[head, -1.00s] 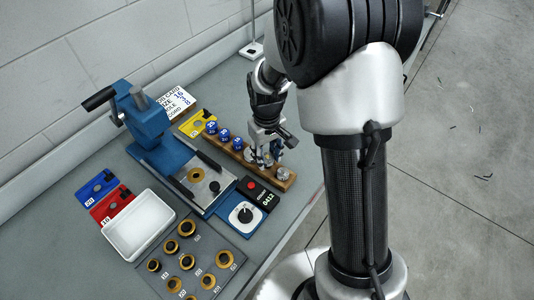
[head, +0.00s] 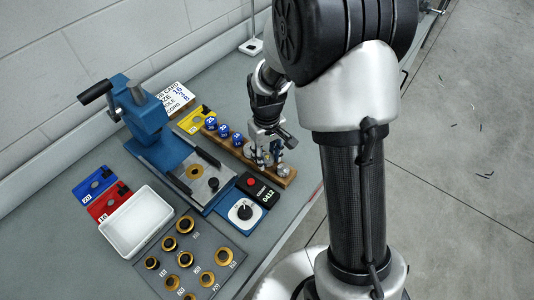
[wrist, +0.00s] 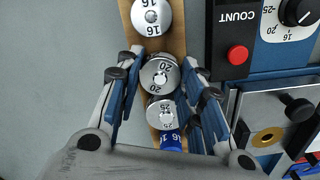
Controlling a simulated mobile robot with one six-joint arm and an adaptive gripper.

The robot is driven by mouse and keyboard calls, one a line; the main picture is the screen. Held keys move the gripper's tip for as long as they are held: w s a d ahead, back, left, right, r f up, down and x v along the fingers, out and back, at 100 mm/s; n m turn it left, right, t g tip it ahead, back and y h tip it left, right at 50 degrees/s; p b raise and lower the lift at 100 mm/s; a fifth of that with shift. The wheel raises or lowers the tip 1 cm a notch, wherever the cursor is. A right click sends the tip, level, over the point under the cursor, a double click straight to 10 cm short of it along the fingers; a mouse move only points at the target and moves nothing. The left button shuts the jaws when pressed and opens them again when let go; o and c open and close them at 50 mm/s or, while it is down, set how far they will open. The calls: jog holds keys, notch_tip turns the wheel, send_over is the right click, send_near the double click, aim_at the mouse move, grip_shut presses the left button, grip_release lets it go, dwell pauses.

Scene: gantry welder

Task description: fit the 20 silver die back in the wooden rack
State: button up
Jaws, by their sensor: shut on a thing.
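The silver 20 die (wrist: 160,76) is a round silver piece, label up, between my gripper's fingers in the wrist view. My gripper (wrist: 160,90) is shut on it; in the head view my gripper (head: 264,160) is over the right part of the wooden rack (head: 236,152). The die is in line with the rack's row, between a silver 16 die (wrist: 151,16) and a silver 25 die (wrist: 163,112). Its underside is hidden, so I cannot tell whether it is seated or just above its place.
Blue dies (head: 223,131) stand on the rack's far part. A counter box (head: 260,190) and blue press (head: 150,125) are close beside the rack. A white tray (head: 136,222) and a grey plate of brass-coloured rings (head: 212,252) lie nearer.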

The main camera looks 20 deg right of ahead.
jog(key=shift+f, duration=0.1)
jog(key=o, duration=1.4)
notch_tip(320, 180, up, 12)
